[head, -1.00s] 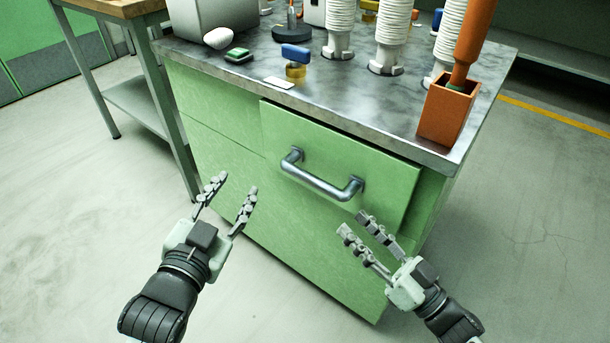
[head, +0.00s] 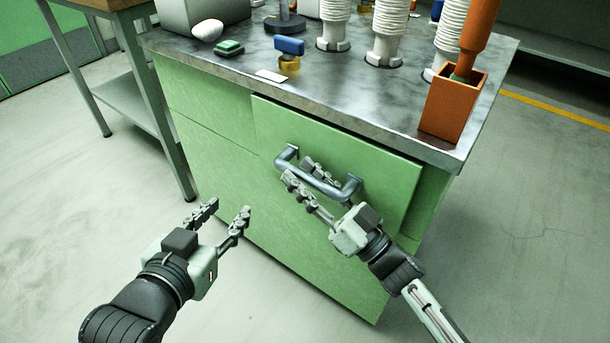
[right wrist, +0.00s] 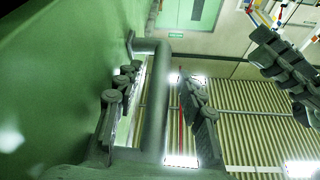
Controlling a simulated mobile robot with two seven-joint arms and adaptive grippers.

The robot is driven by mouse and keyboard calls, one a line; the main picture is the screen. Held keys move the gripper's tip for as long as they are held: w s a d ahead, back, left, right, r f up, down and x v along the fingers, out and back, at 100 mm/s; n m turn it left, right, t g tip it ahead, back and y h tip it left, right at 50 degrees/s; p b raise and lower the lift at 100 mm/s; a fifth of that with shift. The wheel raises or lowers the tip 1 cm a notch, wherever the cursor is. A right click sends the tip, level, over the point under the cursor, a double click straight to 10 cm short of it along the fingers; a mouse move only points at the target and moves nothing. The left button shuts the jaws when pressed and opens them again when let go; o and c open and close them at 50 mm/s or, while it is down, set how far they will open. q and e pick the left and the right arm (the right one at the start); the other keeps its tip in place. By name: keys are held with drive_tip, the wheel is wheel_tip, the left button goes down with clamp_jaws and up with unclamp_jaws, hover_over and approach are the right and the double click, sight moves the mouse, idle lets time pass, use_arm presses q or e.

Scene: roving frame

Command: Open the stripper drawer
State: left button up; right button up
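The drawer is a green front panel (head: 335,142) under the countertop, with a grey metal bar handle (head: 342,192). The panel sits slightly proud of the cabinet; I see no drawer interior. My right gripper (head: 298,170) is at the handle, open, with one finger behind the bar and one in front. In the right wrist view the handle bar (right wrist: 156,95) runs between the two fingers (right wrist: 158,100), with visible gaps on both sides. My left gripper (head: 230,208) is open and empty, in front of the cabinet to the left of the handle.
The grey countertop (head: 330,95) carries an orange holder (head: 450,108) near its right corner, white ribbed columns (head: 388,35), a blue-topped yellow item (head: 289,52) and a green block (head: 229,47). A side table (head: 130,100) stands left. The floor in front is clear.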

drive_tip(key=shift+c, duration=0.2)
clamp_jaws()
use_arm(q)
drive_tip(key=shift+a, duration=0.1)
